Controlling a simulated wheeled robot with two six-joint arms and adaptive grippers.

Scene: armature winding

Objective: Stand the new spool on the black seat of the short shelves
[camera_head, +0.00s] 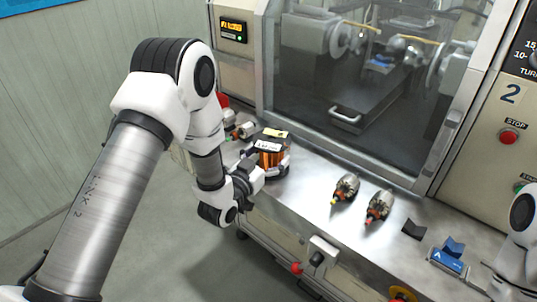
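A spool of copper-coloured wire (270,158) with a white label on its upper side stands at the left end of the metal ledge. My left gripper (266,168) is at the spool, reaching in from the left and front. Its dark and white finger parts show on both sides of the spool's lower half. Whether they press on it is not clear. My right arm (518,255) shows only in part at the lower right edge, and its gripper is out of view. I cannot make out any short shelves or a black seat for the spool.
Two wound armatures (346,187) (379,205) lie mid-ledge. Right of them are a black V-shaped block (414,229) and a blue block (448,259) marked A. Small parts (242,131) crowd behind the spool. The winding machine's glass door (350,100) closes off the back.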

